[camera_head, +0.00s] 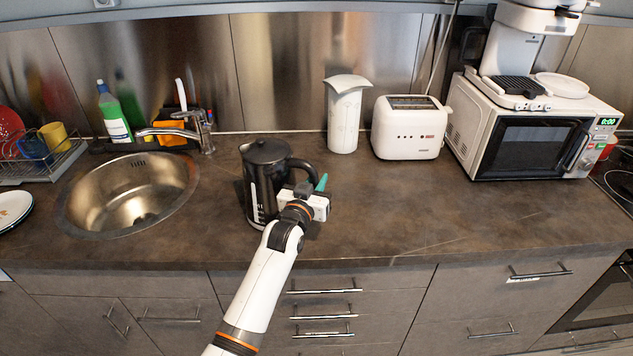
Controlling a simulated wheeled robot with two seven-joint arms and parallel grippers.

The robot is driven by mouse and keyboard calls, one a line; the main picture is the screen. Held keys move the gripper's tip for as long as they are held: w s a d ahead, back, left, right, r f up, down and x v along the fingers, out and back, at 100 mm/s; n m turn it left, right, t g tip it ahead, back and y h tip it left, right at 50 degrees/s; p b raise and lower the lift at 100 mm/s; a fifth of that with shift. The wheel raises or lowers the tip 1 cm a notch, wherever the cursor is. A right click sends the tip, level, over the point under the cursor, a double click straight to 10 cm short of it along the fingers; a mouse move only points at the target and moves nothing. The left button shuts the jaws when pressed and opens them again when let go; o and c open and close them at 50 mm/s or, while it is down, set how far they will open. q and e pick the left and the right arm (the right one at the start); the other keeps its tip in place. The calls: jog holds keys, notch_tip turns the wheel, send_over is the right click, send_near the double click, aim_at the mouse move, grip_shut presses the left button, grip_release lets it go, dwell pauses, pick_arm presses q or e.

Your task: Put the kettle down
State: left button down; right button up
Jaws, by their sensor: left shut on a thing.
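The kettle (266,173) is black and upright at the counter (400,218), a little right of the sink. Its handle points to the right. My left gripper (311,189) is at the right side of the kettle, shut on its handle. A teal fingertip shows beside the handle, and the gripper body hides the lower part of the handle. I cannot tell whether the kettle's base touches the counter. My right gripper is not in view.
A sink (130,195) with a faucet (180,128) lies left of the kettle. A white canister (345,115), a toaster (409,128) and a microwave (535,140) stand along the back right. The counter's front right is clear.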

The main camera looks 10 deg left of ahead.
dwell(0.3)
pick_arm(q)
jog(key=shift+f, duration=0.15)
jog(key=c, duration=1.3)
grip_release()
jog(key=shift+f, duration=0.1)
jog(key=shift+s, duration=0.1)
jog(key=s+a+b, duration=0.1)
jog(key=s, duration=1)
jog(key=shift+s, duration=0.4)
jog(key=shift+a, duration=0.1)
